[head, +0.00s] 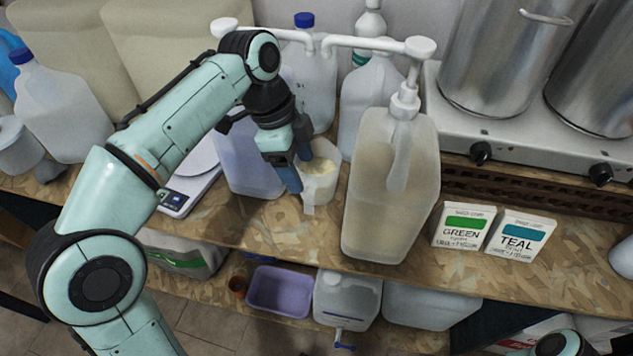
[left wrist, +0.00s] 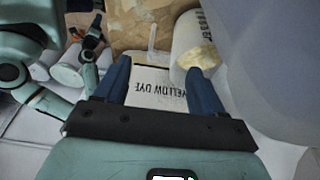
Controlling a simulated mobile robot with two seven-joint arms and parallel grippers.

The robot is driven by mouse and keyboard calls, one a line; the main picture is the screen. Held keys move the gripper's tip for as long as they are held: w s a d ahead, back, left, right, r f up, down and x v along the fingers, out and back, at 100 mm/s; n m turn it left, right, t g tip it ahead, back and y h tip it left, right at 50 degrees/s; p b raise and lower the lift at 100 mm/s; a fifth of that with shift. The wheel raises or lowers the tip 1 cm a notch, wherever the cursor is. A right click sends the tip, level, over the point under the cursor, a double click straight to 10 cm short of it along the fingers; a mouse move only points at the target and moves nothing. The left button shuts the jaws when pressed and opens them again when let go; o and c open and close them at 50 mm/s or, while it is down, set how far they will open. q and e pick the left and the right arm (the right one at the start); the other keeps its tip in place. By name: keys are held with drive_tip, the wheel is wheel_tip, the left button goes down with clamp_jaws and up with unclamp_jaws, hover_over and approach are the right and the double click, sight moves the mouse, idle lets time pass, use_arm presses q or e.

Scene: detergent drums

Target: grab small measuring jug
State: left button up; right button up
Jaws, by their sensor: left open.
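A small white open container (head: 321,184) with pale yellow contents stands on the wooden shelf, left of the big beige jug. I take it for the small measuring jug, but its shape is partly hidden. My left gripper (head: 299,173) is open, pointing down at its left side. In the left wrist view a white piece lettered YELLOW DYE (left wrist: 155,88) shows between my open fingers (left wrist: 157,68). A white rounded container (left wrist: 192,38) with a yellowish lump is beyond the right finger. I cannot tell whether the fingers touch either.
A large beige pump jug (head: 385,190) stands close to the right. A bluish jug (head: 247,160) and a scale (head: 185,185) are to the left. GREEN (head: 463,226) and TEAL (head: 520,235) cartons stand further right. A purple tub (head: 280,290) sits below.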

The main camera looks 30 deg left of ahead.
sight(308, 185)
use_arm(q)
drive_tip(key=shift+b+x, duration=0.65)
drive_tip(key=shift+x, duration=2.15)
drive_tip(key=c, duration=1.2)
drive_tip(key=shift+r, duration=0.1)
clamp_jaws()
drive_tip(key=shift+r, duration=0.2)
